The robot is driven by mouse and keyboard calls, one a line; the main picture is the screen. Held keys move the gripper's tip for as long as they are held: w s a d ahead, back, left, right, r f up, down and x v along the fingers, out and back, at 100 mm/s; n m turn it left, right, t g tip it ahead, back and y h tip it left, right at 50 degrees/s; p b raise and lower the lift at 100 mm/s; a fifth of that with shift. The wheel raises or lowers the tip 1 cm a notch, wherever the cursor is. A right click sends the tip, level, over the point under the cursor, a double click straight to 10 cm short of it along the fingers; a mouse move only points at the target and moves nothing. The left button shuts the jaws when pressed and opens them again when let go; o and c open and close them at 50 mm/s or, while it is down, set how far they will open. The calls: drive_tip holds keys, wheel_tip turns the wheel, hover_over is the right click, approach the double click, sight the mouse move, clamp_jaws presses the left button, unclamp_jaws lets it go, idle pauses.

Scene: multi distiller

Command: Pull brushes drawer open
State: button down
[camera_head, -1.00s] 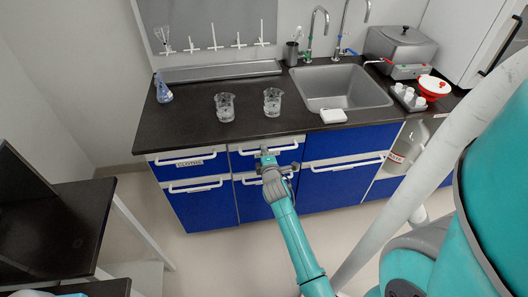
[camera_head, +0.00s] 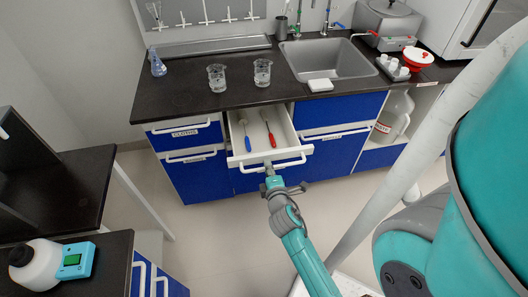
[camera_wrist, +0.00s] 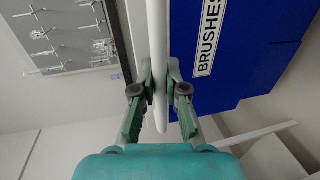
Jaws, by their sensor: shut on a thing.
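The brushes drawer (camera_head: 238,155) stands pulled out from the blue counter front in the head view. Inside it lie a blue-handled brush (camera_head: 247,136) and a red-handled brush (camera_head: 270,134). In the wrist view its blue front (camera_wrist: 245,65) carries a white label (camera_wrist: 206,38) reading BRUSHES. My gripper (camera_head: 268,169) is at the drawer's white handle (camera_head: 290,163). In the wrist view my gripper (camera_wrist: 160,92) has a finger on each side of the white handle bar (camera_wrist: 157,45) and is shut on it.
Two glass beakers (camera_head: 217,78) (camera_head: 262,72) and a flask (camera_head: 157,63) stand on the dark counter (camera_head: 185,101) above. A sink (camera_head: 327,62) is to their right. A side table (camera_head: 85,195) stands at left. Floor shows between it and my arm.

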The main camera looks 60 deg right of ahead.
drive_tip(key=f+v, duration=0.1)
drive_tip(key=v, duration=0.6)
drive_tip(key=shift+s+a+f, duration=0.15)
drive_tip(key=shift+f, duration=0.05)
drive_tip(key=c, duration=1.2)
unclamp_jaws()
drive_tip(key=shift+a, duration=0.1)
drive_tip(key=v, duration=1.2)
drive_tip(key=shift+s, duration=0.1)
